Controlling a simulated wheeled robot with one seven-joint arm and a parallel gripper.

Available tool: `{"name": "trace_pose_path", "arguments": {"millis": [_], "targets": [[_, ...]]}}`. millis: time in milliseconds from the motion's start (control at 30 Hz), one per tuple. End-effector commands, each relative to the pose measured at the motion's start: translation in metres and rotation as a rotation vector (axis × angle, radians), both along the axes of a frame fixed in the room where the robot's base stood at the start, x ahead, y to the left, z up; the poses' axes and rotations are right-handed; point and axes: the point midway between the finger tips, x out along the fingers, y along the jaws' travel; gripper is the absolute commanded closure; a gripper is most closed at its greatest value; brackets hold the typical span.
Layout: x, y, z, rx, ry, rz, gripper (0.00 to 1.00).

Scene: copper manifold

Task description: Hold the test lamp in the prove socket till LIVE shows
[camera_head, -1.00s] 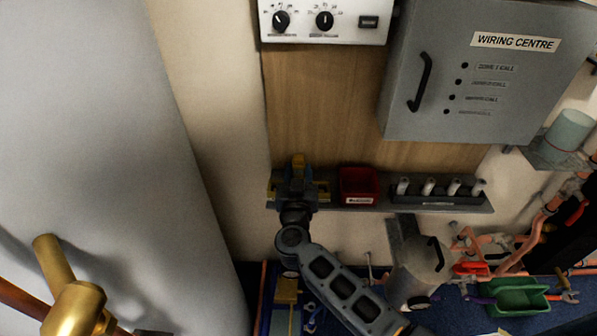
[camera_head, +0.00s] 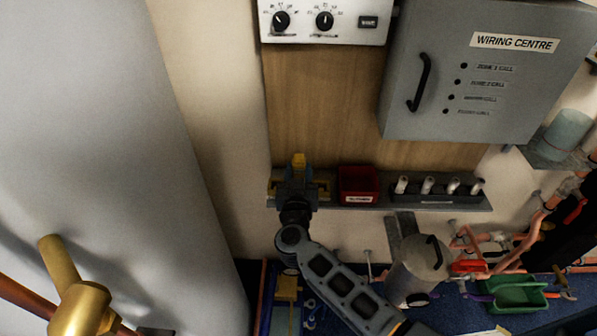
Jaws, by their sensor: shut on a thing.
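My gripper (camera_head: 298,182) is at the left end of the grey shelf (camera_head: 412,206), shut on a yellow thing (camera_head: 299,161) that sticks up above the jaws. This looks like the test lamp. Yellow parts also show at both sides of the jaws; I cannot tell whether they belong to it. The arm and gripper hide the lower end of the yellow thing and whatever is beneath it. I cannot make out the prove socket or a LIVE sign, nor tell whether the lamp is seated in anything.
A red bin (camera_head: 358,181) stands close to the right of my gripper, then a rack (camera_head: 437,192) with several pale cylinders. Above hang the grey wiring centre box (camera_head: 480,85) and a white control panel (camera_head: 322,20). A large grey cylinder (camera_head: 120,170) fills the left.

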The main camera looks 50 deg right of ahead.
Motion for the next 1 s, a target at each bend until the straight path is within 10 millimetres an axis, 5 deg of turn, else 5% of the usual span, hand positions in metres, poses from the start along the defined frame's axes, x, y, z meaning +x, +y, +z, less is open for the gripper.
{"name": "trace_pose_path", "arguments": {"millis": [1000], "targets": [[0.0, 0.0, -0.014, -0.001, -0.001, 0.0, 0.94]]}}
